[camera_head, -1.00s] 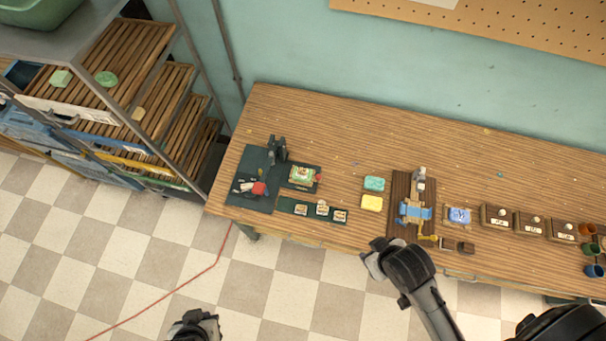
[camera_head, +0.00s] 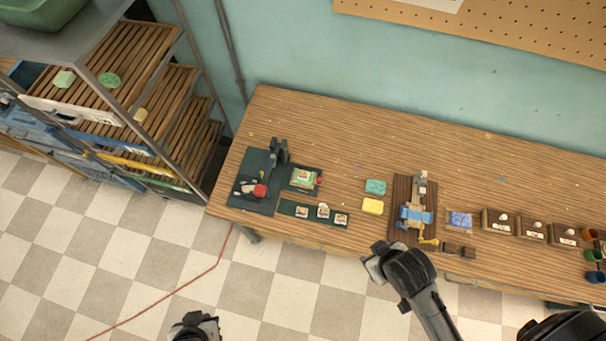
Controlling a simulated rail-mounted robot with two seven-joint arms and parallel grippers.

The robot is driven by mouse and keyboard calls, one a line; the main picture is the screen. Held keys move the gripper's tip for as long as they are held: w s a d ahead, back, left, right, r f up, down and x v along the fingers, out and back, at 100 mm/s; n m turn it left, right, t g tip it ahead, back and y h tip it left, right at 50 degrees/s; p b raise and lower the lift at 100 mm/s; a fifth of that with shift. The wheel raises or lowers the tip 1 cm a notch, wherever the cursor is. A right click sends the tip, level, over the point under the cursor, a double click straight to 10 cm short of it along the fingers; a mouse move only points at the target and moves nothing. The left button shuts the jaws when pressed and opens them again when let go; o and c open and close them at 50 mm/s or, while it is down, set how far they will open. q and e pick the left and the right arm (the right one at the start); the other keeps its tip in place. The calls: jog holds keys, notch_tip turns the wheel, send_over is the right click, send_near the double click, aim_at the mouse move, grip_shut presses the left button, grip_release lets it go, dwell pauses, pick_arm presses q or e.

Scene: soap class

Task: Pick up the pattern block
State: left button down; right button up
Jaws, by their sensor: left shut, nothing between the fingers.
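I cannot tell for sure which thing is the pattern block. Three small pale blocks with marks on top, a left one (camera_head: 302,212), a middle one (camera_head: 323,211) and a right one (camera_head: 341,219), sit on a dark green strip (camera_head: 289,208) at the table's front left. A green and white patterned piece (camera_head: 304,178) lies on a dark mat behind them. My left gripper (camera_head: 195,328) is at the bottom edge, over the floor, shut and well apart from the table. My right arm's end (camera_head: 384,262) is by the table's front edge; its fingers are not clear.
A dark press (camera_head: 278,152) stands on a mat at the table's left. Teal (camera_head: 375,187) and yellow (camera_head: 372,206) soaps, a wooden fixture (camera_head: 402,188), several dark boxes (camera_head: 497,221) and cups (camera_head: 593,256) lie rightward. A slatted rack (camera_head: 135,60) is left. The table's back is clear.

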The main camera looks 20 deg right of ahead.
dwell(0.4)
pick_arm(q)
jog(key=c, duration=1.1)
grip_release()
jog(key=shift+d, duration=0.15)
jog(key=o, duration=0.7)
jog(key=shift+a, duration=0.2)
